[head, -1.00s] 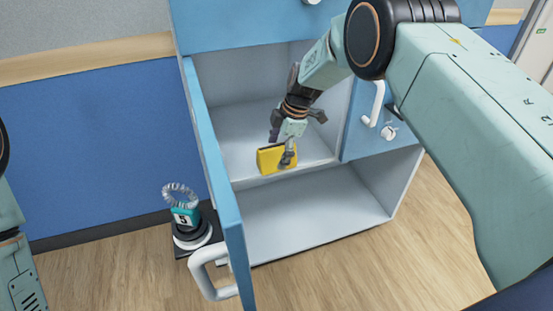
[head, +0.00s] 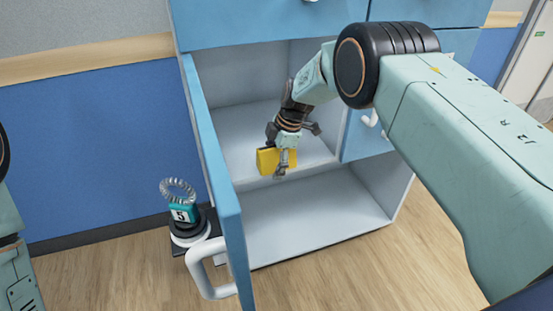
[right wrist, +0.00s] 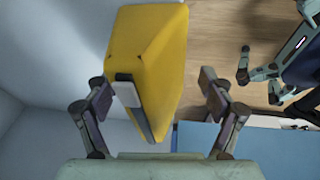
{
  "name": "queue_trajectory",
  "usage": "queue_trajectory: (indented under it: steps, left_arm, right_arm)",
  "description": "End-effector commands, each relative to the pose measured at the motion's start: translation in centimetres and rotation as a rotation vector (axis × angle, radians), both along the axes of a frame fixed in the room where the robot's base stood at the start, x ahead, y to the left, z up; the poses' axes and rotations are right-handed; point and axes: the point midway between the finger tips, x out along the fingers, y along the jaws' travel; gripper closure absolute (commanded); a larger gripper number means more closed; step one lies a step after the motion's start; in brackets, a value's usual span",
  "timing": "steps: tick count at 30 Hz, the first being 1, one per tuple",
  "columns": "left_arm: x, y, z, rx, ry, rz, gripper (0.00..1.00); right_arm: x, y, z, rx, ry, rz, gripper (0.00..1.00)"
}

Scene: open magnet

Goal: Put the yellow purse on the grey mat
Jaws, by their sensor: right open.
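The yellow purse (head: 268,161) stands upright on the shelf of a blue cabinet, near its front edge. My right gripper (head: 279,156) is open at the purse, one finger in front of it in the head view. In the right wrist view, the purse (right wrist: 150,60) with its dark and grey clasp lies between the two spread fingers of my right gripper (right wrist: 158,95), nearer the left finger. Gaps show at both fingers, so it is not clamped. Part of my left arm shows at the left edge of the head view; its gripper is not seen. I cannot make out a grey mat.
The open blue door (head: 222,195) with a white handle (head: 203,270) stands left of the shelf. A stand marked 5 (head: 181,214) with a coiled ring is left of the door. The lower compartment (head: 305,218) is empty.

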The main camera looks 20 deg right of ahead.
Motion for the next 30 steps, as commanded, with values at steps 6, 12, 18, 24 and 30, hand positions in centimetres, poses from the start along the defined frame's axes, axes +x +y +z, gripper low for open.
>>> queue_trajectory:
  steps: [6,12,18,24,30]
  left_arm:
    - [0.01,0.0,-0.21,0.0,0.0,0.0,0.61]
    - [0.01,0.0,-0.18,0.0,0.0,0.0,0.61]
    - [0.0,0.0,-0.18,0.0,0.0,0.0,0.61]
    - [0.0,0.0,-0.18,0.0,0.0,0.0,0.61]
    - [0.0,0.0,-0.19,0.0,0.0,0.0,0.61]
  right_arm:
    - [0.0,-0.01,-0.17,0.0,0.0,0.0,0.18]
    - [0.01,-0.02,-0.14,0.0,0.0,0.0,0.2]
    - [0.0,-0.02,-0.14,0.0,0.0,0.0,0.37]
    - [0.0,-0.01,-0.15,0.0,0.0,0.0,0.54]
    - [-0.02,-0.02,-0.18,0.0,0.0,0.0,0.71]
